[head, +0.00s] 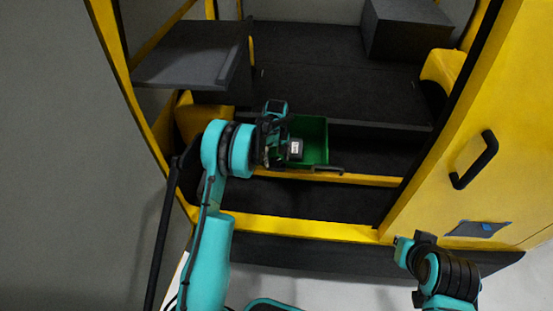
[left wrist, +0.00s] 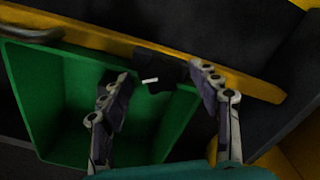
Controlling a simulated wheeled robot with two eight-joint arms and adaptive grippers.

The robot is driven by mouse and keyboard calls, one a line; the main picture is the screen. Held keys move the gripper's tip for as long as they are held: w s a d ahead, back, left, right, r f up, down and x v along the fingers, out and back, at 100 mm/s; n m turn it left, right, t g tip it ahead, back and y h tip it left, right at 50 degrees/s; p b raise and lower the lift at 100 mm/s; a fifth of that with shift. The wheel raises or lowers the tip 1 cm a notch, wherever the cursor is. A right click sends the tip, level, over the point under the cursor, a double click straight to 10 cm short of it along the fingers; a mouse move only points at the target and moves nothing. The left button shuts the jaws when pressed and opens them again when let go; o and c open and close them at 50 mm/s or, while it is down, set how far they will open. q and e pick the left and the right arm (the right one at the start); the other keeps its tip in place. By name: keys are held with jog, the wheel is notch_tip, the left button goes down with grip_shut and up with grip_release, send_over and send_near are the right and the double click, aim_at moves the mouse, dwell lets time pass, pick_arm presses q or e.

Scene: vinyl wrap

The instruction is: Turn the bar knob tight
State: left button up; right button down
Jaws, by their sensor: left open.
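A dark knob-like part with a small white mark (left wrist: 158,76), which I take as the bar knob, sits at the yellow bar (left wrist: 120,42) in the left wrist view. My left gripper (left wrist: 162,82) is open, with one finger on either side of the dark part and a gap to each. Whether its depth matches the fingers is hard to tell. In the head view my left gripper (head: 270,150) is over the yellow bar (head: 365,179), and the knob is hidden behind the gripper and wrist. My right arm shows at the lower right, but its gripper cannot be made out.
A green bin (head: 314,140) stands just behind the bar, close to the left gripper. A dark shelf (head: 195,55) juts out at upper left. A yellow door (head: 480,110) with a black handle (head: 474,160) stands at right.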

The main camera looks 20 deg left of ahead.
pick_arm(q)
jog(key=c, duration=1.2)
jog(key=shift+o, duration=0.2)
jog(key=shift+m, duration=0.5)
jog(key=m, duration=0.3)
jog(key=shift+m, duration=0.4)
jog(key=m, duration=0.4)
jog(key=shift+m, duration=0.3)
jog(key=m, duration=1)
jog(key=shift+m, duration=2.3)
